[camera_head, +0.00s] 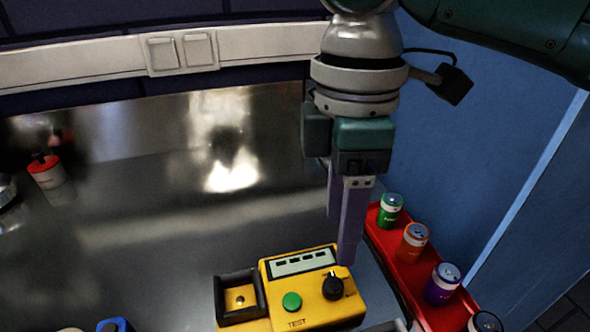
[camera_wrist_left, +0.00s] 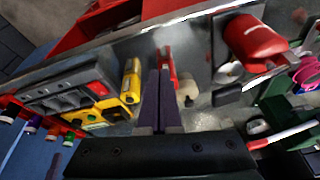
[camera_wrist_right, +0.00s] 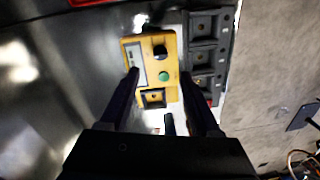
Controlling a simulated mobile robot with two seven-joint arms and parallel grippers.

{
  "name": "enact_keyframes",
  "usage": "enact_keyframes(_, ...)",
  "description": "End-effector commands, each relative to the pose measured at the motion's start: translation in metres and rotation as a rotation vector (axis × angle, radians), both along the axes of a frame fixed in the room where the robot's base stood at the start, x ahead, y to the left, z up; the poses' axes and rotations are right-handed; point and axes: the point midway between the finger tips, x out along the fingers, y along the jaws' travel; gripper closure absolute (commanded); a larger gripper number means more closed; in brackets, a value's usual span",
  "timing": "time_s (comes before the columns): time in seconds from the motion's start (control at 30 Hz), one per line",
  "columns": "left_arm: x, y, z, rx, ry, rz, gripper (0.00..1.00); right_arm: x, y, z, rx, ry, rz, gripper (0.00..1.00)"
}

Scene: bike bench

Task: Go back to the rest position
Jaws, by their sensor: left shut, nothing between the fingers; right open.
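My right gripper (camera_head: 347,225) points down above the back right of a yellow tester (camera_head: 310,318) with a green button, a black knob and a small display. Its two fingers are apart with nothing between them. In the right wrist view, the right gripper (camera_wrist_right: 170,90) shows open fingers over the bench, with the tester (camera_wrist_right: 155,60) beyond them. My left gripper is outside the head view. In the left wrist view, the left gripper (camera_wrist_left: 158,80) has its fingers together and empty, with the tester (camera_wrist_left: 100,118) to the left of them.
A red tray (camera_head: 400,268) with several cans stands right of the tester by the blue wall. A red-capped container (camera_head: 45,172) stands at the far left. A dark holder with several bays (camera_wrist_right: 204,55) adjoins the tester. The middle of the metal bench is clear.

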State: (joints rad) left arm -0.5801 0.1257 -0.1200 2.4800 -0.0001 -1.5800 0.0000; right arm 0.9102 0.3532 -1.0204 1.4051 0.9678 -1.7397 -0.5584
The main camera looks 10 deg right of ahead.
Motion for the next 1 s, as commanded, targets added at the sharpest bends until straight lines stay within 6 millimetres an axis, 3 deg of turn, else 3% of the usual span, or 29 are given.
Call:
enact_keyframes(0.17,0.000,-0.001,0.000,-0.004,0.000,0.002,1.00,0.001,0.000,0.007,0.000,0.000,0.000,0.36)
enact_keyframes(0.47,0.000,-0.003,0.000,-0.011,0.000,0.007,1.00,-0.004,0.005,0.003,0.013,0.001,-0.001,0.36)
enact_keyframes(0.67,0.000,-0.003,0.003,-0.011,0.000,0.007,1.00,-0.043,0.042,-0.023,0.140,-0.024,-0.082,0.36)
enact_keyframes(0.8,0.000,-0.002,0.005,-0.010,-0.001,0.006,1.00,-0.074,0.061,-0.034,0.264,-0.068,-0.277,0.36)
enact_keyframes(0.9,0.000,-0.002,0.006,-0.008,0.000,0.006,1.00,-0.093,0.056,-0.037,0.318,-0.100,-0.469,0.36)
enact_keyframes(1.0,0.000,-0.002,0.007,-0.005,0.000,0.004,1.00,-0.108,0.038,-0.039,0.332,-0.139,-0.663,0.36)
